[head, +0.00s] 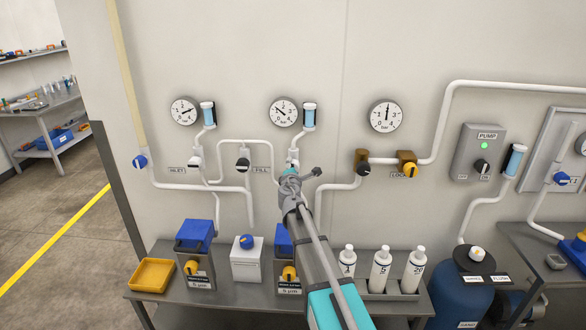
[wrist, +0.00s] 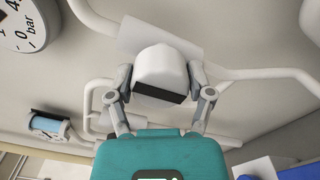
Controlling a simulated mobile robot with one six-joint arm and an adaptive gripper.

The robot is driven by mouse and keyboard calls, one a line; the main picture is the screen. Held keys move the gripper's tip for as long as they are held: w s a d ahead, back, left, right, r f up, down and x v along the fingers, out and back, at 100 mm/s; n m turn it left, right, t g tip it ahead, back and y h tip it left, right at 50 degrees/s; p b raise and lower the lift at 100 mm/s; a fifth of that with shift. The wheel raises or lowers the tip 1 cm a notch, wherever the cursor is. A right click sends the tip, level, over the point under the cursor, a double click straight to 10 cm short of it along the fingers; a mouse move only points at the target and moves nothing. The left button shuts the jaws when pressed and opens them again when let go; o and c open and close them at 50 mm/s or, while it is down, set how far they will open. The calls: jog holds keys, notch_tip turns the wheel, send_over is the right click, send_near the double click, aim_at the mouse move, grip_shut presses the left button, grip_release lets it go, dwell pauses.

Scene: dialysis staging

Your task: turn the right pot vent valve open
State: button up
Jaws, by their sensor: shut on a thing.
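In the wrist view, my gripper (wrist: 161,76) has one finger on each side of a white valve knob (wrist: 160,64) with a dark end face, and is shut on it. The knob sits on white piping on the wall. In the head view, my gripper (head: 291,177) is at the wall below the second gauge, above the right pot (head: 283,241). The valve's white body (head: 293,155) shows just above the gripper, which hides most of the knob. I cannot read the handle's angle.
Left of my gripper are a dark-knobbed valve (head: 243,164) by the FILL label and a white inlet valve (head: 196,161). Two brass valves (head: 407,162) are on the right. Below, the bench (head: 225,291) holds pots, a yellow tray (head: 152,275) and several white bottles (head: 380,270).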

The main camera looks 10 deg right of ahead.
dwell(0.4)
jog(key=o, duration=1.1)
jog(key=v, duration=1.2)
